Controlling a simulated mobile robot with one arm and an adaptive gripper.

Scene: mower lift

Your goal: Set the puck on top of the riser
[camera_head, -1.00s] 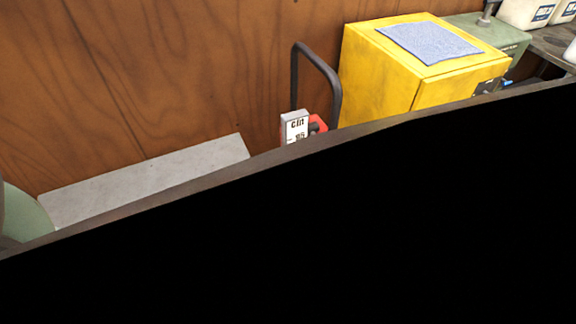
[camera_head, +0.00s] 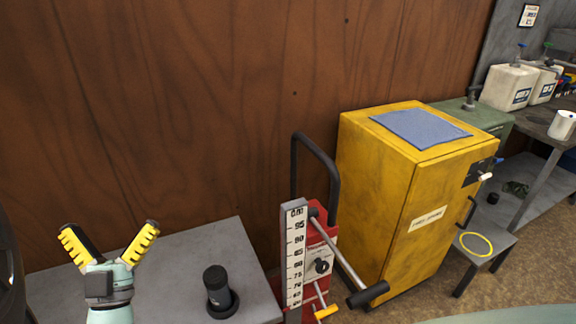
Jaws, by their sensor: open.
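My gripper (camera_head: 110,231) is at the lower left, pointing up in the picture, with its yellow-and-black fingers spread and nothing between them. To its right, a black cylinder on a wider round base (camera_head: 220,291) stands upright on a grey table; it may be the puck, but I cannot be sure. The gripper is apart from it. A low grey stand (camera_head: 490,252) at the right has a yellow ring on its top; it may be the riser, though no label shows this.
The grey table (camera_head: 180,258) is otherwise bare where visible. A red lift (camera_head: 322,245) with a height scale, black handle and projecting lever stands beside it. A yellow cabinet (camera_head: 385,220) with a blue cloth stands between the lift and the low stand. A workbench with white jugs (camera_head: 510,88) is at the right.

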